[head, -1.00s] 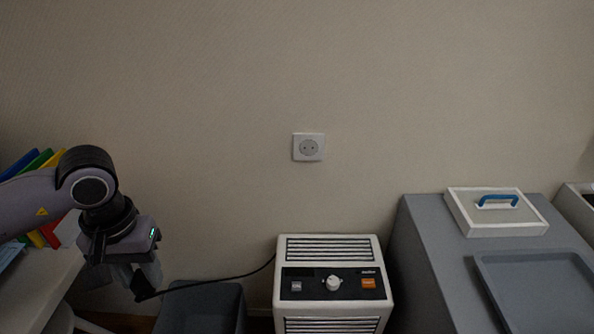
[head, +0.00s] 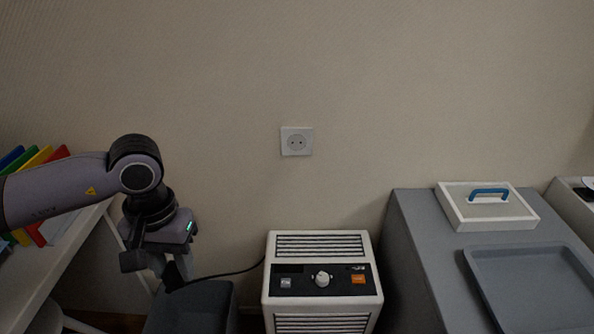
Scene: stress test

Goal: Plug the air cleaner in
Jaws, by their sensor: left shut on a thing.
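The air cleaner (head: 322,256) is a cream box with dark grilles, a white knob and an orange button, standing on the floor against the wall. Its thin black cord (head: 228,274) runs left from its side to a black plug (head: 173,277). My left gripper (head: 171,272) points down and is shut on this plug, over the dark bin's back edge. The white wall socket (head: 296,141) with a round face and two holes is empty, above the air cleaner and well up and right of the gripper. My right gripper is not in view.
A dark grey bin (head: 190,312) stands below the gripper. A grey cabinet (head: 412,262) at right bears a white box with a blue handle (head: 487,207) and a grey tray (head: 530,290). Colourful folders (head: 36,158) stand on a pale table at left. The wall around the socket is clear.

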